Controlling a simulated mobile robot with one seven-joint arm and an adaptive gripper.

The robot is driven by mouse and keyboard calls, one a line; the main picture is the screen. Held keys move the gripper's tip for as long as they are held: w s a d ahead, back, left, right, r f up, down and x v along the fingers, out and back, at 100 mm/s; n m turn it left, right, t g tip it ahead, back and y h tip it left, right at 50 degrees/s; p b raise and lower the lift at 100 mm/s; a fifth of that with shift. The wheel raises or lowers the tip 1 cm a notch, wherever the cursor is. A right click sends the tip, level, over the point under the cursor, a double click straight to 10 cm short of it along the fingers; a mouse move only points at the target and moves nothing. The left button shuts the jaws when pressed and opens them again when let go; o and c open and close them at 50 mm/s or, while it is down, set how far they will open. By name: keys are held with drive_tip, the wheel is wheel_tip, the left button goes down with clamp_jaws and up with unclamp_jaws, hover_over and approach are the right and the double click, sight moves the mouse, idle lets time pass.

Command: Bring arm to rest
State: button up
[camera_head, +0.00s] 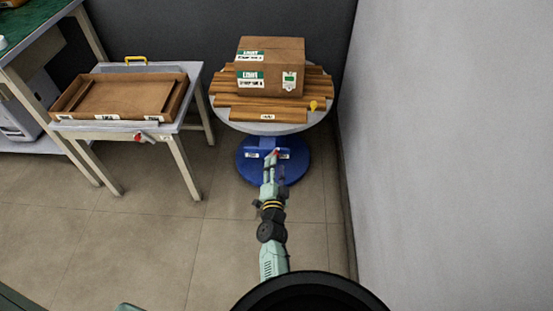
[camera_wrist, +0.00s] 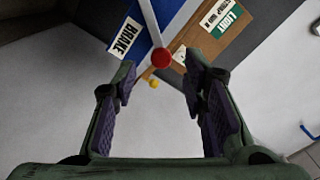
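My gripper (camera_head: 273,168) reaches forward over the floor, in front of the round table's blue base (camera_head: 245,160) in the head view. In the wrist view its two purple-padded fingers (camera_wrist: 160,80) are spread apart with nothing held between them. A red ball knob (camera_wrist: 161,58) shows just beyond the fingertips, beside a white BRAKE label (camera_wrist: 125,38). In the head view the red knob (camera_head: 276,151) appears right at the fingertips; whether they touch it I cannot tell.
A round table (camera_head: 225,113) holds wooden slats (camera_head: 240,103) and a cardboard box (camera_head: 270,66); a yellow knob (camera_head: 314,105) is at its right. Left is a table with a brown tray (camera_head: 125,97). A grey wall (camera_head: 440,150) stands close on the right. Floor (camera_head: 150,240) is clear at lower left.

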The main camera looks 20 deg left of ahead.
drive_tip(key=shift+v, duration=1.15)
